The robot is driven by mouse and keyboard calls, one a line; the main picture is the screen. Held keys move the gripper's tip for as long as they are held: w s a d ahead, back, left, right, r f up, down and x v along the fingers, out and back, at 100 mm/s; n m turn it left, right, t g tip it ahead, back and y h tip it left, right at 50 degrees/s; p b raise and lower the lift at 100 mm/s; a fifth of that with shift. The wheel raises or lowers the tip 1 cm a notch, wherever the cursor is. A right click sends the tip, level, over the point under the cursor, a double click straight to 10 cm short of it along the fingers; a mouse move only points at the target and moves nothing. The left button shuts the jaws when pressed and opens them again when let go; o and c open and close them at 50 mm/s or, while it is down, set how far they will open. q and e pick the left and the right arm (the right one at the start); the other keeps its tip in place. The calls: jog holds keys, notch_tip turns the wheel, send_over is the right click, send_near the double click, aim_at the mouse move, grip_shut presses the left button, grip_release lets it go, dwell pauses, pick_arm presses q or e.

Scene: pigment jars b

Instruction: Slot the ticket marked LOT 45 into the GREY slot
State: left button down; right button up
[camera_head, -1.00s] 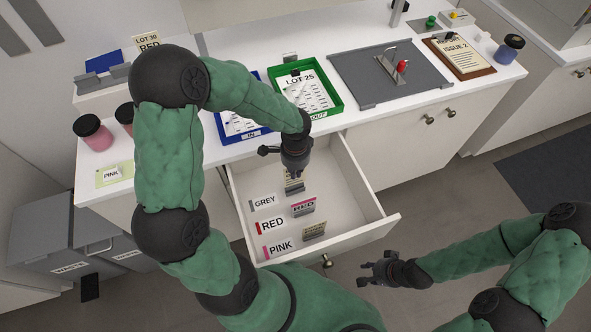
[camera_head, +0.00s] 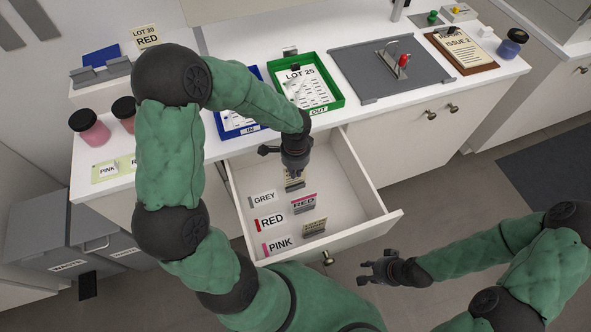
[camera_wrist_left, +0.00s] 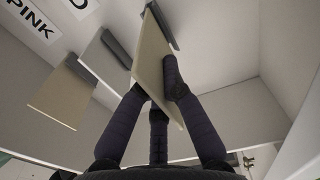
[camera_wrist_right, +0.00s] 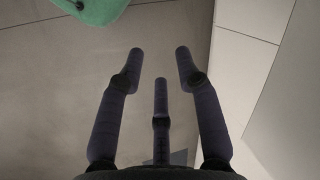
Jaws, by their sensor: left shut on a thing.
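My left gripper (camera_head: 296,172) is down in the open drawer by the GREY label (camera_head: 263,199). It is shut on a cream ticket (camera_wrist_left: 152,62), whose marking I cannot read from here. In the left wrist view the ticket's far edge is at a grey slot holder (camera_wrist_left: 163,24); I cannot tell how deep it sits. In the drawer, a ticket marked RED (camera_head: 304,203) stands by the RED label (camera_head: 270,222), and another ticket (camera_head: 314,227) stands by the PINK label (camera_head: 280,243). My right gripper (camera_head: 368,271) is open and empty, in front of the cabinet.
The drawer's front wall (camera_head: 345,238) is pulled out from the counter. On the counter are a green tray (camera_head: 340,98) with a LOT 25 sheet, a blue tray (camera_head: 232,134), a grey board (camera_head: 350,72), a clipboard (camera_head: 488,66) and jars (camera_head: 92,128). A LOT 30 RED card (camera_head: 146,37) stands at the back left.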

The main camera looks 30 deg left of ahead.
pick_arm(q)
jog(key=shift+f+b, duration=1.4)
jog(key=shift+f, duration=0.4)
jog(key=c, duration=1.3)
grip_release()
jog(key=shift+r, duration=0.2)
jog(key=shift+r+p, duration=2.65)
jog(key=shift+r, duration=0.25)
